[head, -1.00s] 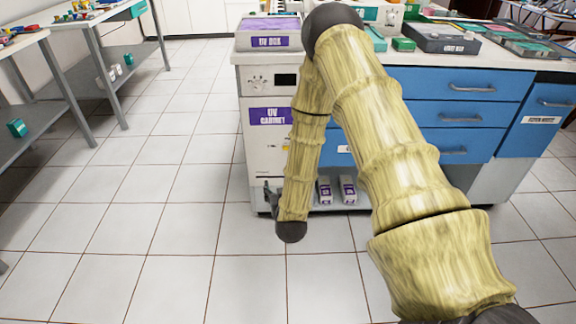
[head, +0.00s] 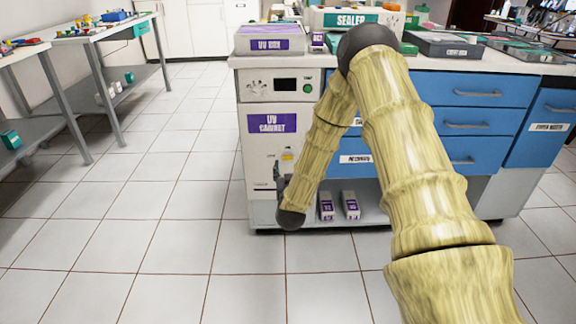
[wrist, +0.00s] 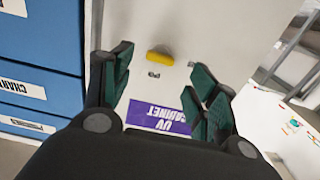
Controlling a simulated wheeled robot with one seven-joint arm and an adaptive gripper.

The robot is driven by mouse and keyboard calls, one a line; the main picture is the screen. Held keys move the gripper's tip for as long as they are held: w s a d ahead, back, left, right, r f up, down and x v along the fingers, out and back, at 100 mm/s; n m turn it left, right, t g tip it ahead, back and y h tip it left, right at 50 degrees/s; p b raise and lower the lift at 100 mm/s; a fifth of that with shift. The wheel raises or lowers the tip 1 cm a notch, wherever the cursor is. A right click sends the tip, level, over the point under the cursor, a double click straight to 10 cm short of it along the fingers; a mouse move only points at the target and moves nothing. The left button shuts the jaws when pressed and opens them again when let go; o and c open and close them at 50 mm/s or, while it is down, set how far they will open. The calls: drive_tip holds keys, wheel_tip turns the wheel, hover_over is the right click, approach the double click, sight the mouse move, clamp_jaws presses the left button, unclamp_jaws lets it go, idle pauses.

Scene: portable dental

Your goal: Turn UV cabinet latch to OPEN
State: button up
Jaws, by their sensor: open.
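The white UV cabinet (head: 258,192) stands at the left end of the counter, with a purple UV CABINET label (head: 271,123) on its front. The label also shows upside down in the wrist view (wrist: 158,117). A yellow latch (wrist: 160,58) lies across the cabinet front beyond the label, with small lettering beside it. In the head view the latch (head: 287,156) is small, just left of my forearm. My gripper (wrist: 160,75) is open and empty, its dark green fingers apart with the latch between their lines and past the tips. In the head view my gripper (head: 279,180) is mostly hidden by my arm.
Blue drawers (head: 468,90) adjoin the cabinet on the right. A UV box (head: 270,40) and a sealer (head: 350,19) stand on the counter above. Small boxes (head: 350,205) sit on a low shelf. The tiled floor to the left is clear up to the metal tables (head: 100,35).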

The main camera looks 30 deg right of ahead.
sight(288, 159)
drive_tip(key=shift+b+x, duration=0.55)
drive_tip(key=shift+x, duration=1.85)
drive_tip(key=c, duration=1)
